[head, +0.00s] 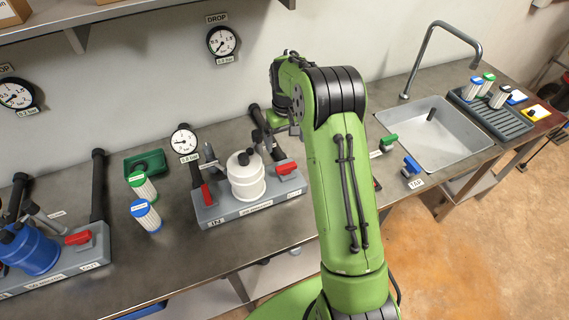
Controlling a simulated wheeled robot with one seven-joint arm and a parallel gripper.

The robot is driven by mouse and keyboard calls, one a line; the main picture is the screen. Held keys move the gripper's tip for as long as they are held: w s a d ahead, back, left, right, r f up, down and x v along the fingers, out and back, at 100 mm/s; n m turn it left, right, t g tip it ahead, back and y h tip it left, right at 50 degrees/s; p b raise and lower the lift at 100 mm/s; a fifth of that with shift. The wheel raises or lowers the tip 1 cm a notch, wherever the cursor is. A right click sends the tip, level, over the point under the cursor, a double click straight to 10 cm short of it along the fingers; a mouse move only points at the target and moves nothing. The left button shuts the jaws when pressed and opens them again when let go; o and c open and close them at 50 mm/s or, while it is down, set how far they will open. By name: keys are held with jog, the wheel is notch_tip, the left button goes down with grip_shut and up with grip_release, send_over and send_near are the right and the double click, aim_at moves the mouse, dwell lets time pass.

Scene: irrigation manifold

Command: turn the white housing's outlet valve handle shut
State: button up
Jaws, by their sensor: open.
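The white housing (246,178) stands upright on a grey manifold base (240,207) on the bench, left of my arm. A red valve handle (289,168) sits at the right end of this base, lying roughly sideways. Another red handle (207,194) is at the left end, beside the label that seems to read IN, and points more front to back. I take the right one as the outlet handle; its label is too small to read. My gripper (262,138) shows small and dark just behind the white housing, apart from the right handle. It is open; its fingertips are hard to make out.
A blue housing (30,250) with a red handle (78,238) stands at the far left. Filter cartridges (145,216) and a green tray (146,164) lie between. Black pipes rise behind. A sink (435,130) and taps with green (389,140) and blue (411,166) handles are right.

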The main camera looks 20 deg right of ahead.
aim_at(286, 166)
notch_tip(286, 166, down, 12)
jog(key=shift+d+r+b, duration=0.15)
jog(key=shift+r+b, duration=0.1)
jog(key=shift+b, duration=0.15)
jog(key=shift+c, duration=0.5)
jog(key=c, duration=1)
